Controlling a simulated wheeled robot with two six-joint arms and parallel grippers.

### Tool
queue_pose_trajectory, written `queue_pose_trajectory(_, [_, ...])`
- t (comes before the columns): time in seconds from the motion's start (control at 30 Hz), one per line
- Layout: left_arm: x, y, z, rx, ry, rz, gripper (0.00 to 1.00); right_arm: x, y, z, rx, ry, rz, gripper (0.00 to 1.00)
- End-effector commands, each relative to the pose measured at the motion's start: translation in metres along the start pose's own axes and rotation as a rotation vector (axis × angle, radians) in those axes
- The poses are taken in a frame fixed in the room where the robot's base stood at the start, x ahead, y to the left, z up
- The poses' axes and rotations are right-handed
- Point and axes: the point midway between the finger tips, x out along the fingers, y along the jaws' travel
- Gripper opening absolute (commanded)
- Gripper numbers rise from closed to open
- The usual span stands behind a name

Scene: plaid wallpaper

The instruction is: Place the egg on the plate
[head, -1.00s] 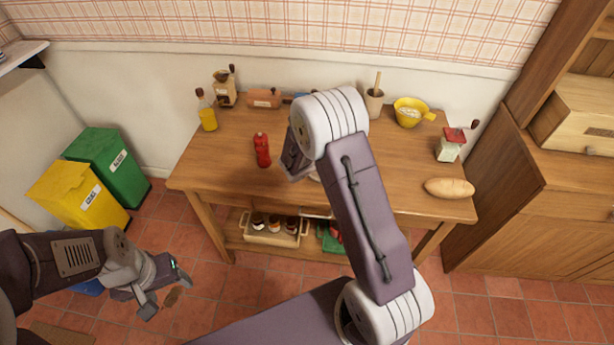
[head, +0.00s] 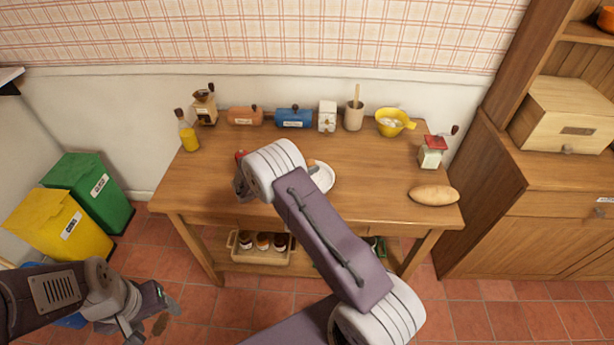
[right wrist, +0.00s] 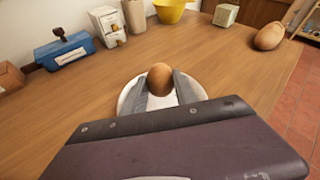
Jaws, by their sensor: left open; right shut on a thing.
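The brown egg (right wrist: 160,78) is between the two fingers of my right gripper (right wrist: 160,88), which is shut on it. The white plate (right wrist: 127,98) is under the fingers in the right wrist view. In the head view, part of the plate (head: 325,178) and a bit of the egg (head: 311,163) show past my right arm, which hides the gripper. I cannot tell whether the egg touches the plate. My left gripper (head: 148,322) is open and empty, low at the left, off the table.
On the wooden table (head: 370,205) stand a yellow bowl (head: 390,124), a red-topped grinder (head: 432,152), a bread loaf (head: 433,195), an oil bottle (head: 187,135) and a blue box (head: 293,118). A red shaker (head: 239,155) is mostly hidden beside my right arm.

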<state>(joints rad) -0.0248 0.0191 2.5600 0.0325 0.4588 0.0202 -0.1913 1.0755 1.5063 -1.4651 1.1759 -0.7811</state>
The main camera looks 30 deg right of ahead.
Motion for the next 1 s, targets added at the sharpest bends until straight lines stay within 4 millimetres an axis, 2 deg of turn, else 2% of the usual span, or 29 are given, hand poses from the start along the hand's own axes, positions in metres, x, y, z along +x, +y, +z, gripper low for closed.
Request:
queue_pose_trajectory(0.23, [0.002,0.000,0.000,0.000,0.000,0.000,0.64,0.014,0.005,-0.034,-0.003,0.000,-0.001,0.15])
queue_pose_trajectory(0.63, [0.006,0.000,0.001,0.000,0.000,0.000,0.64,0.017,0.007,-0.041,0.000,0.000,0.000,0.15])
queue_pose_trajectory(0.67, [0.005,0.000,0.001,0.000,0.000,0.000,0.64,0.017,0.006,-0.039,0.000,0.000,0.000,0.42])
queue_pose_trajectory(0.7, [0.005,0.000,0.001,0.000,0.000,0.000,0.64,0.017,0.006,-0.039,0.000,0.000,0.000,0.53])
queue_pose_trajectory(0.73, [0.005,0.000,0.001,0.000,0.000,0.000,0.64,0.017,0.006,-0.039,0.000,0.000,0.000,0.56])
queue_pose_trajectory(1.0, [0.004,0.000,0.000,0.000,0.000,0.000,0.64,0.016,0.006,-0.038,0.000,0.000,0.001,0.56])
